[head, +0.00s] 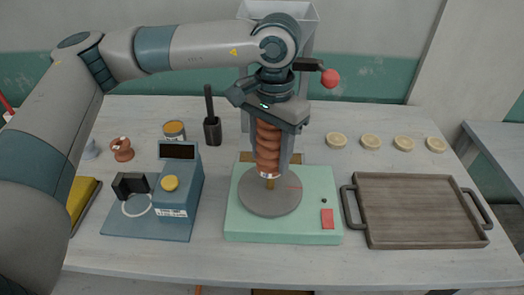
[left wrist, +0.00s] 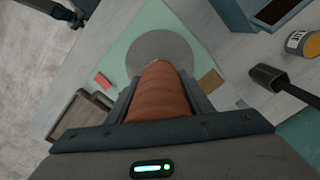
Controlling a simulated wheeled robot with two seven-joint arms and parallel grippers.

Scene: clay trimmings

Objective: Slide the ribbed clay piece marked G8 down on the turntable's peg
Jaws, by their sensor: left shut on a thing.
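The ribbed clay piece (head: 267,148) is a reddish-brown upright cylinder. My left gripper (head: 270,165) is shut on it from above and holds it over the turntable (head: 270,197). A short brass-coloured peg (head: 270,184) shows just under its lower end; whether the peg's tip is inside the piece I cannot tell. The left wrist view shows the clay piece (left wrist: 160,92) between the finger pads, with the grey turntable disc (left wrist: 158,48) beyond it. I cannot read a G8 mark. My right gripper is not in view.
The turntable sits on a pale green base (head: 240,225) with a red button. A blue device (head: 178,190) stands to its left, a wooden tray (head: 365,236) to its right. Several pale discs (head: 370,141), a dark tool holder (head: 212,130) and a small clay pot (head: 122,150) stand behind.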

